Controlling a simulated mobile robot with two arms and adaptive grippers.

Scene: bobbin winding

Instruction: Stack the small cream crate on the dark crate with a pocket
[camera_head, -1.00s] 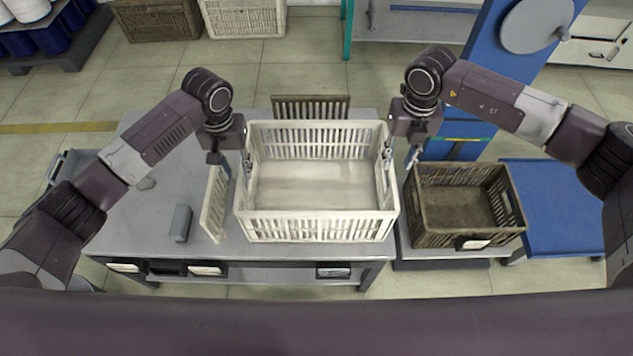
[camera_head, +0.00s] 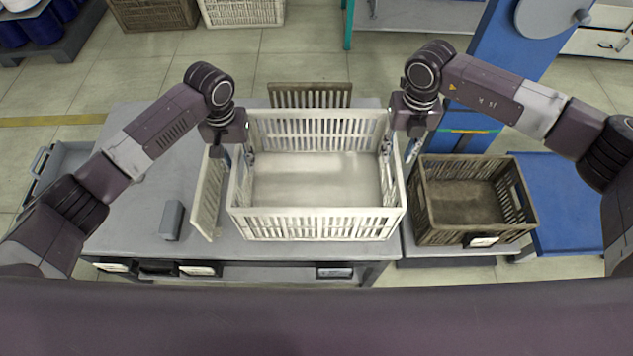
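The small cream crate (camera_head: 315,223) sits upright and empty on the grey table in the middle. My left gripper (camera_head: 238,160) points down over its left wall, one finger inside and one outside. My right gripper (camera_head: 400,153) straddles its right wall the same way. Both look open, with a gap between the outer finger and the wall; contact is hard to see. The dark crate (camera_head: 465,222) stands to the right on a low platform, empty, with a pale label in a pocket (camera_head: 482,241) on its front.
A cream slatted panel (camera_head: 207,200) stands left of the cream crate and a dark slatted panel (camera_head: 310,95) behind it. A grey block (camera_head: 171,220) lies on the table's left. A blue surface (camera_head: 570,205) is right of the dark crate. A blue machine column (camera_head: 505,70) rises behind.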

